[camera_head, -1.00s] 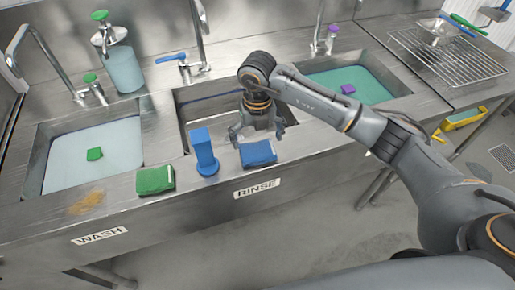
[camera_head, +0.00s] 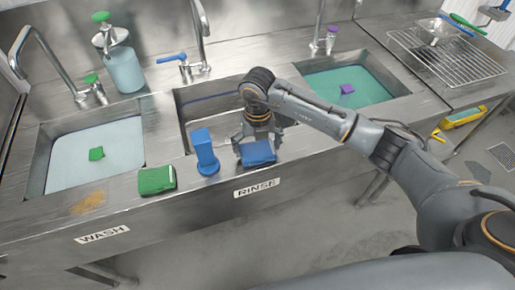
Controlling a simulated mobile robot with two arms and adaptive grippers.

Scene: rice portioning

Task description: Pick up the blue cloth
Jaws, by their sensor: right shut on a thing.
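The blue cloth (camera_head: 258,154) is a folded pad on the front ledge of the rinse sink, above the RINSE label. My right gripper (camera_head: 256,146) is down at the cloth from behind and above, with its fingers shut on it. The cloth still appears to be at ledge level; I cannot tell whether it is clear of the metal. The far finger contact is partly hidden by the gripper. My left gripper is not in view.
A green cloth (camera_head: 156,180) lies further left, near brown crumbs (camera_head: 88,203). The wash sink (camera_head: 60,165) is at left, the teal-filled sink (camera_head: 375,90) at right.

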